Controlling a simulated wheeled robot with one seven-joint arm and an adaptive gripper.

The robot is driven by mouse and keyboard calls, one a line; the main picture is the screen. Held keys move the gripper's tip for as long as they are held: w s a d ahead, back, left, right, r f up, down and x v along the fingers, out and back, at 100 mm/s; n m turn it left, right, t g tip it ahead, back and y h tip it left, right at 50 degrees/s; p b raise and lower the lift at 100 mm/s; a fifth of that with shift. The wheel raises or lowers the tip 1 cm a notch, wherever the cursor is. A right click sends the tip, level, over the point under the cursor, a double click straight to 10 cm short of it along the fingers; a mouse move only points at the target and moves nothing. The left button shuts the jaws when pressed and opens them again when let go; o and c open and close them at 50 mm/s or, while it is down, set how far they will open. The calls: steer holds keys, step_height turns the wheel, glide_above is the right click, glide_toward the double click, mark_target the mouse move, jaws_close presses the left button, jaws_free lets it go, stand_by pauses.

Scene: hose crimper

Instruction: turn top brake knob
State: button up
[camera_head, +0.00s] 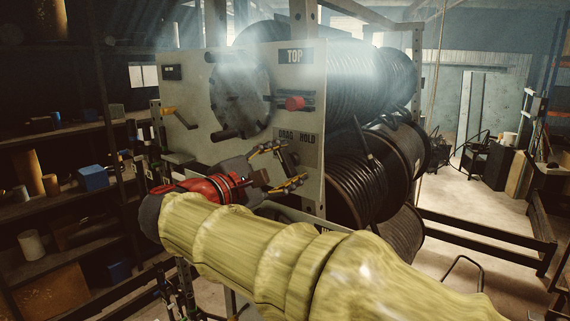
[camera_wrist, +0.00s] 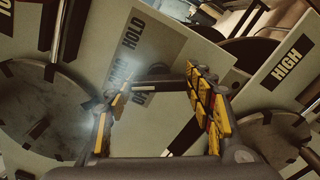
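The upper panel (camera_head: 215,140) of the reel rack carries a TOP label and, lower down, a DRAG HOLD label (camera_head: 297,137). Just below that label is a dark lever-like knob (camera_head: 288,157), partly hidden by my gripper. My gripper (camera_head: 282,165) reaches it from the lower left with its yellow-padded fingers apart. In the wrist view, a dark bar (camera_wrist: 165,80) of this knob lies between the spread fingers, beside the HOLD lettering. I cannot tell whether either finger touches it. A red knob (camera_head: 295,103) sits higher, under TOP.
Hose reels (camera_head: 358,175) stand behind the panel. Shelves (camera_head: 65,212) stand left. The wrist view shows a HIGH label (camera_wrist: 287,65) on another panel.

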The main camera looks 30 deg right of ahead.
steer(key=o, duration=0.3)
steer(key=shift+o, duration=0.2)
steer(key=shift+a, duration=0.1)
steer(key=v, duration=1.1)
steer(key=shift+s+a, duration=0.15)
steer(key=shift+a, duration=0.25)
steer(key=shift+r, duration=0.1)
